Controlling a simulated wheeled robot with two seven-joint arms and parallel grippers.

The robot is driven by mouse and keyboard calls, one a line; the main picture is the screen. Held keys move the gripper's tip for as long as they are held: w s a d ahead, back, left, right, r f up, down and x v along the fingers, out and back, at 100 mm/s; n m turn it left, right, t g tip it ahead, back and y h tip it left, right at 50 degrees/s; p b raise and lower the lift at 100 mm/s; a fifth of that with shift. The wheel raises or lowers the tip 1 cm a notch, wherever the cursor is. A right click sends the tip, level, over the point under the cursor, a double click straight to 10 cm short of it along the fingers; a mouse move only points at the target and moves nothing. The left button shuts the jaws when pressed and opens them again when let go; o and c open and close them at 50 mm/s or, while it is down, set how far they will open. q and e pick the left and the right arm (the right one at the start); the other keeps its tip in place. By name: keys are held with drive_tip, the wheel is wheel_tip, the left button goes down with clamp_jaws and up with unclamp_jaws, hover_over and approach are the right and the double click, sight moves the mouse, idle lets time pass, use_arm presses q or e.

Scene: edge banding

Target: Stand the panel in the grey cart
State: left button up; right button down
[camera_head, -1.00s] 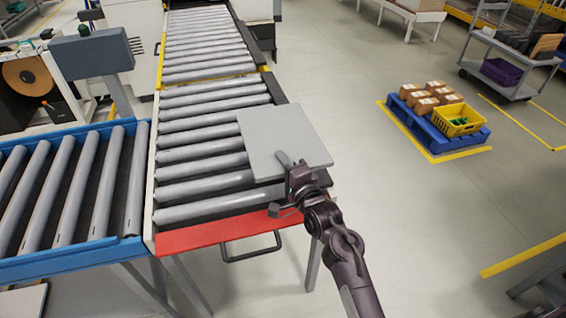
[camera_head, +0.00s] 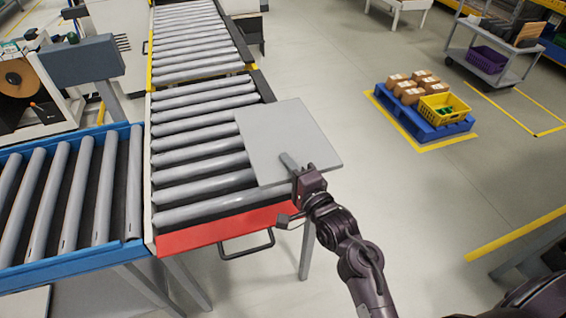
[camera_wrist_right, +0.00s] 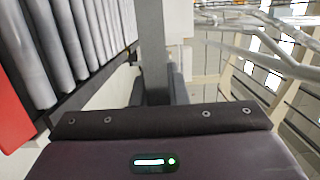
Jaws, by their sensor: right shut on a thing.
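The light grey square panel (camera_head: 285,135) is flat or nearly so over the right edge of the roller conveyor, its right part overhanging the floor. I cannot tell whether it touches the rollers. My right gripper (camera_head: 292,168) is shut on the panel's near edge. The right wrist view shows my gripper's dark body and the rollers at left; I cannot clearly make out the panel there. A grey cart (camera_head: 487,65) stands far off at the upper right. My left gripper is out of view.
The roller conveyor (camera_head: 205,160) has a red end beam (camera_head: 215,232) and meets a blue-framed conveyor (camera_head: 70,258) at left. A blue pallet (camera_head: 420,124) with cartons and a yellow crate (camera_head: 443,107) stands on the floor at right. Open floor lies between conveyor and pallet.

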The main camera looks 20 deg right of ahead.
drive_tip(key=shift+s+d+r, duration=0.25)
drive_tip(key=shift+s+r, duration=0.75)
drive_tip(key=shift+s, duration=0.1)
drive_tip(key=shift+s+d+r, duration=0.25)
drive_tip(key=shift+s+r, duration=0.7)
drive_tip(key=shift+s, duration=0.1)
drive_tip(key=shift+w, duration=0.1)
